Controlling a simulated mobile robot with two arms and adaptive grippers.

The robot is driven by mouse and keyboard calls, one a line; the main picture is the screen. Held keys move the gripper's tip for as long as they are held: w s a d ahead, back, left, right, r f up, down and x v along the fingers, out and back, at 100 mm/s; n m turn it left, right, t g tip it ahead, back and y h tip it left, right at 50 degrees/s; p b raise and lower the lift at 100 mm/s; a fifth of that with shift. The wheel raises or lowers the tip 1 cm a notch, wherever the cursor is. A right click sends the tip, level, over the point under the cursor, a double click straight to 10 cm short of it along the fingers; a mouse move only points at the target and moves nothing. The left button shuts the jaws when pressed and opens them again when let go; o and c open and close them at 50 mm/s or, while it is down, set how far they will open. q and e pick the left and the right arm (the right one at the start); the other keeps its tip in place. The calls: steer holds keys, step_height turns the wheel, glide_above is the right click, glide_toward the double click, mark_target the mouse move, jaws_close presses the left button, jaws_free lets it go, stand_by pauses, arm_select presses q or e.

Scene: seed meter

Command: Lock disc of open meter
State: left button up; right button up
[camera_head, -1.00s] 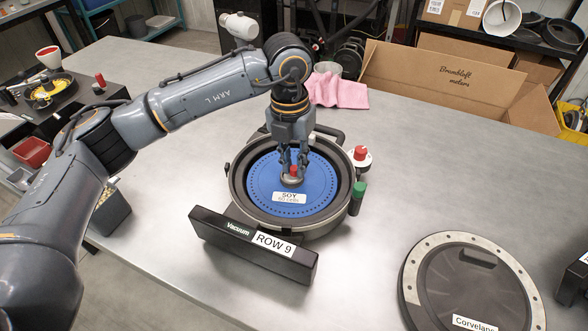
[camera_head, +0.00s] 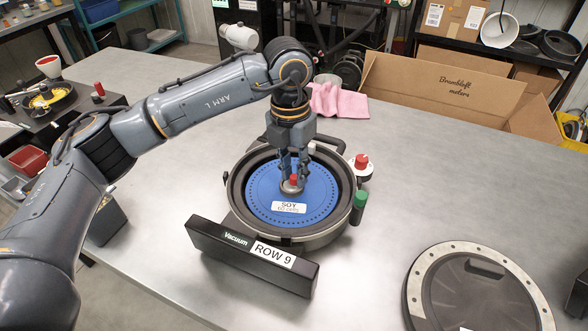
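The open meter (camera_head: 236,189) is a dark round housing on the metal table, with a blue disc (camera_head: 262,198) labelled SOY lying in it. At the disc's middle is a metal hub with a red knob (camera_head: 293,181). My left gripper (camera_head: 293,178) points straight down over the hub. Its fingers stand on either side of the red knob, close to it. Whether they press on it is too small to tell. The knob's locking position cannot be read. My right gripper is not in view.
A black bar marked Vacuum and ROW 9 (camera_head: 215,244) crosses the meter's front. A red-capped fitting (camera_head: 361,164) and a green knob (camera_head: 360,199) sit at its right. A round dark lid (camera_head: 416,290) lies front right. A pink cloth (camera_head: 340,101) and cardboard box (camera_head: 440,85) are behind.

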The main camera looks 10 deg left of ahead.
arm_select(q)
steer(key=shift+o, duration=1)
steer(key=shift+r, duration=0.15)
step_height(320, 180, up, 12)
steer(key=shift+a, duration=0.3)
steer(key=shift+w, duration=0.1)
